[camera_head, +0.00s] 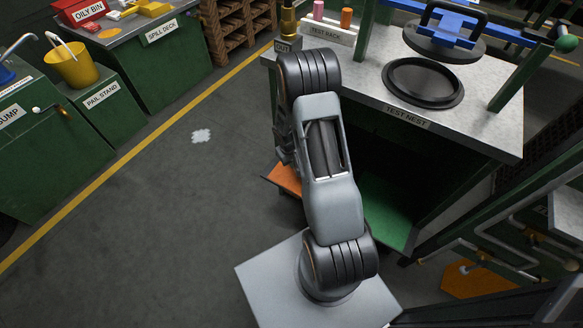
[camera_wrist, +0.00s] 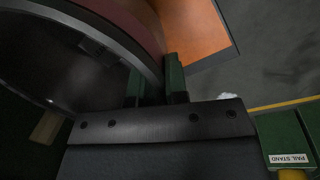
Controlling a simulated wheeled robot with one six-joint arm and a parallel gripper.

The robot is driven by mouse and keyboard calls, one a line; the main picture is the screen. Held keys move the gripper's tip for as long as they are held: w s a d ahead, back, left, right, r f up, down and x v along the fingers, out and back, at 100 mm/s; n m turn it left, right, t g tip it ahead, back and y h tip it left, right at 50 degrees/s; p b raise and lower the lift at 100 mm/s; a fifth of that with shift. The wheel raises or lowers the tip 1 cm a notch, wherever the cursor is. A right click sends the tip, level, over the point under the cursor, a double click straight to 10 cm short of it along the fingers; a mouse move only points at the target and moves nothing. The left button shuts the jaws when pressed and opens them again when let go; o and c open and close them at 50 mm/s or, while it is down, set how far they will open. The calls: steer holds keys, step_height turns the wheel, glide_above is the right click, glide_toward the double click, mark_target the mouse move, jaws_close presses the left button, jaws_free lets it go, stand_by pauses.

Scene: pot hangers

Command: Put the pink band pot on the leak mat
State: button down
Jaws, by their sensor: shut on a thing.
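My gripper (camera_wrist: 156,78) is shut on the wall of a large round pot (camera_wrist: 72,62) in the wrist view. One green finger is on the dark inner side and the other on the outer side. A dull pink-red band (camera_wrist: 135,18) shows on the pot's outside. The pot fills the upper left of that view and its far side is cut off. An orange sheet (camera_wrist: 190,28) lies beyond the pot; it also shows beside my arm in the head view (camera_head: 284,179). I cannot tell whether it is the leak mat. In the head view my arm hides the gripper and pot.
A grey-topped bench holds the test nest (camera_head: 424,84) and test rack (camera_head: 330,31). A green panel (camera_head: 388,208) is below it. The pail stand (camera_head: 105,97) and spill deck (camera_head: 165,42) are at left.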

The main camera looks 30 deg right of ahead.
steer(key=shift+w+a+f, duration=0.1)
steer(key=shift+w+f, duration=0.25)
steer(key=shift+f, duration=0.05)
steer(key=shift+w+f+b, duration=0.15)
steer(key=shift+f+b, duration=0.25)
steer(key=shift+f, duration=0.5)
steer(key=shift+w+f+b, duration=0.1)
steer(key=shift+f+b, duration=0.3)
steer(key=shift+f, duration=0.55)
steer(key=c, duration=1.6)
jaws_free()
steer(key=shift+f, duration=0.15)
steer(key=o, duration=0.5)
